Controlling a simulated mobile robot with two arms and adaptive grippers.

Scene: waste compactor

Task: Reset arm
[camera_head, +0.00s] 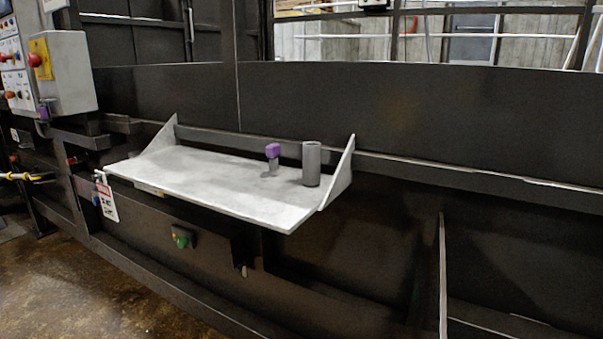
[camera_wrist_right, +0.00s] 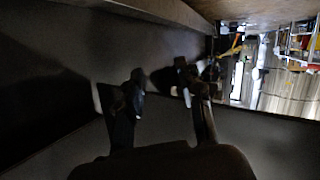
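My right gripper (camera_wrist_right: 162,80) shows in the right wrist view, with its two dark fingers apart and nothing between them. It is in front of a dark panel, and the picture there is dim. Neither of my arms shows in the head view. My left gripper is in no view.
A grey metal shelf (camera_head: 215,190) juts from the dark compactor wall (camera_head: 400,110). A purple-topped piece (camera_head: 272,152) and a grey cylinder (camera_head: 311,164) stand upright on it. A control box (camera_head: 65,75) is at upper left, a tag (camera_head: 107,200) hangs below the shelf. The floor (camera_head: 90,290) at lower left is clear.

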